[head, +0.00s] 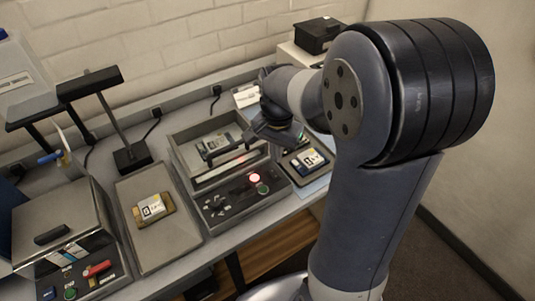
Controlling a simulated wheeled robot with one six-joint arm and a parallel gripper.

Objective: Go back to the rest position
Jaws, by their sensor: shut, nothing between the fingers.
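My arm rises at the right of the head view and reaches left over the bench. My gripper (283,133) is at its end, small and partly hidden by the wrist, above the right side of an open grey machine (180,152). It appears shut and empty. The machine's front panel (240,200) has a red-lit button (254,178) and a green one.
A labelled piece (152,207) lies on a grey tray (152,250); another (306,159) lies in a dark tray right of the machine. A closed-lid box (55,215), a lamp (90,83) and a black box (318,33) also stand on the bench. A brick wall runs behind.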

